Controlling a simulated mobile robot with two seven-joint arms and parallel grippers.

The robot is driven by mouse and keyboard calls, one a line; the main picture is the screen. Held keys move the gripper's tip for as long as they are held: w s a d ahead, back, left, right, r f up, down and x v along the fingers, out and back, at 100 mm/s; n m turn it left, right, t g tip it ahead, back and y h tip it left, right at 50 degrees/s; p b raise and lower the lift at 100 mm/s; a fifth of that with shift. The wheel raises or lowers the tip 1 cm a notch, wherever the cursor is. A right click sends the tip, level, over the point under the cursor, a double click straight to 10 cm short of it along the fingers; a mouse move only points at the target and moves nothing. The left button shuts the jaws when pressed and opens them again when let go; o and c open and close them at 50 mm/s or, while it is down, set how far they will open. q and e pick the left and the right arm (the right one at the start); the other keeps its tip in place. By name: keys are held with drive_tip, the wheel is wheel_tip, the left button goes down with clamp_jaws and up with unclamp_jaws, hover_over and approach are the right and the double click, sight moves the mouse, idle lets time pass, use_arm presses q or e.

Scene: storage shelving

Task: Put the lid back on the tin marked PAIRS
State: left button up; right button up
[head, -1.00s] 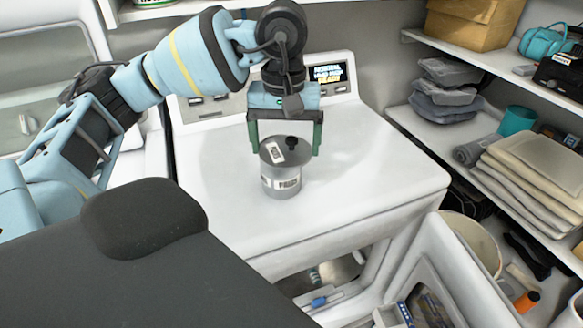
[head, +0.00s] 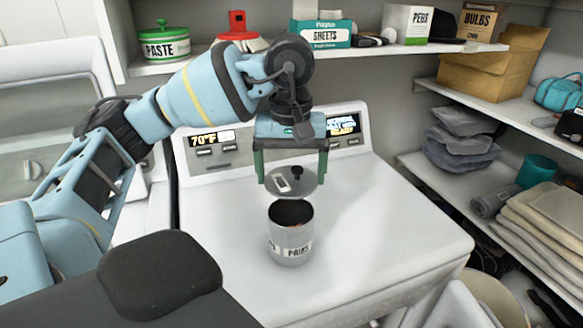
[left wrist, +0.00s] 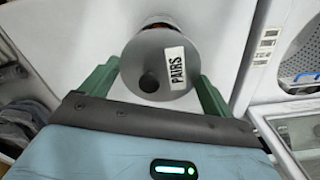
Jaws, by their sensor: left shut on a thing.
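A grey tin (head: 290,246) with a white label reading PAIRS stands upright and open on the white machine top. Its inside is dark, with something small and reddish in it. My left gripper (head: 291,177) points down above the tin, its green fingers shut on the sides of a round grey lid (head: 302,187). The lid has a black knob and a white label. It is clear of the tin's rim. In the left wrist view the lid (left wrist: 140,52) sits between the fingers, its label reading PAIRS, and covers most of the tin. My right gripper is out of view.
The white machine top (head: 390,220) is clear around the tin. A control panel (head: 345,128) rises behind. Above it, a shelf holds a PASTE tub (head: 164,45), a SHEETS box (head: 322,35) and other boxes.

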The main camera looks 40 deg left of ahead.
use_arm(q)
drive_tip(key=shift+f+b, duration=1)
drive_tip(key=shift+f, duration=2.05)
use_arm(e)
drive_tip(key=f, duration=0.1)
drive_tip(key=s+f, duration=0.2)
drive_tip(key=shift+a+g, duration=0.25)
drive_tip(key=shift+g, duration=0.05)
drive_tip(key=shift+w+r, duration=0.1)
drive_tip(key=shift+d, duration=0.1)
use_arm(q)
drive_tip(key=shift+f+b, duration=0.15)
drive_tip(key=shift+b, duration=0.15)
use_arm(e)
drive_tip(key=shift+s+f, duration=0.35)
use_arm(q)
drive_tip(key=o, duration=0.7)
